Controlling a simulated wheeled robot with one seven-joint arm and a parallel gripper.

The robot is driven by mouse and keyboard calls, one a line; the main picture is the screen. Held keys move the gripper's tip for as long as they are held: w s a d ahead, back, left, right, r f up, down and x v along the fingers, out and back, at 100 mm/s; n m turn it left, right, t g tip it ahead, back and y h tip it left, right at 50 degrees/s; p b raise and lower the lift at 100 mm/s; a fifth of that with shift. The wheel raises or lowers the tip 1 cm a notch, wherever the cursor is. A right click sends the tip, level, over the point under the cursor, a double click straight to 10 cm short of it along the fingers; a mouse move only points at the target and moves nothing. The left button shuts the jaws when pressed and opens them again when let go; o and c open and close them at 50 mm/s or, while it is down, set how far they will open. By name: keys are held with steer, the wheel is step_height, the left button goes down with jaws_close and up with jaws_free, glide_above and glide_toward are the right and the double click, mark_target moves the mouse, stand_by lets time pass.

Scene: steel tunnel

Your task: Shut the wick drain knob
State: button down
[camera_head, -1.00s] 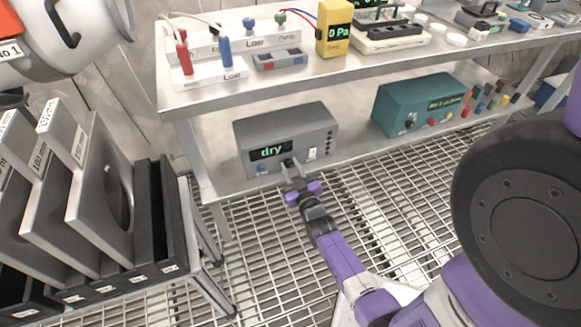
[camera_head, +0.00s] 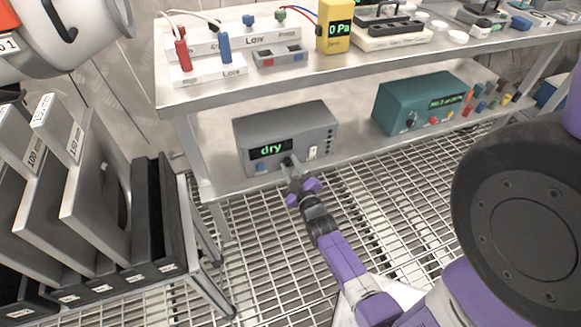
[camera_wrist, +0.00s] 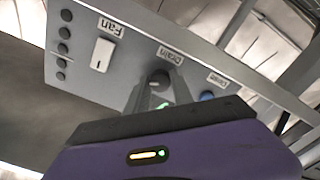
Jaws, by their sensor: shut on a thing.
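The grey box (camera_head: 318,128) with a green "dry" display stands on the lower shelf. Its drain knob (camera_wrist: 160,77) is a dark round knob under a "Drain" label, upside down in the wrist view. My gripper (camera_head: 290,163) reaches the box's front, just below the display; it also shows in the wrist view (camera_wrist: 160,92). Its fingers are shut on the drain knob, one on each side, and hide part of it. In the head view the fingers cover the knob.
A white Fan switch (camera_wrist: 103,54) and a blue button (camera_wrist: 207,96) sit on either side of the knob. A teal box (camera_head: 418,103) stands to the right on the lower shelf (camera_head: 352,147). A rack of plates (camera_head: 95,215) stands at the left.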

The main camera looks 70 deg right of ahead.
steer(key=n+b, duration=0.2)
steer(key=n, duration=0.4)
steer(key=shift+f+n, duration=0.15)
steer(key=shift+n, duration=0.15)
steer(key=n+b, duration=0.2)
steer(key=n, duration=0.1)
steer(key=shift+n+b, duration=1.05)
steer(key=shift+n, duration=0.45)
steer(key=c, duration=1.1)
jaws_free()
steer(key=p+v, duration=0.1)
steer(key=v, duration=0.7)
steer(key=shift+p, duration=0.35)
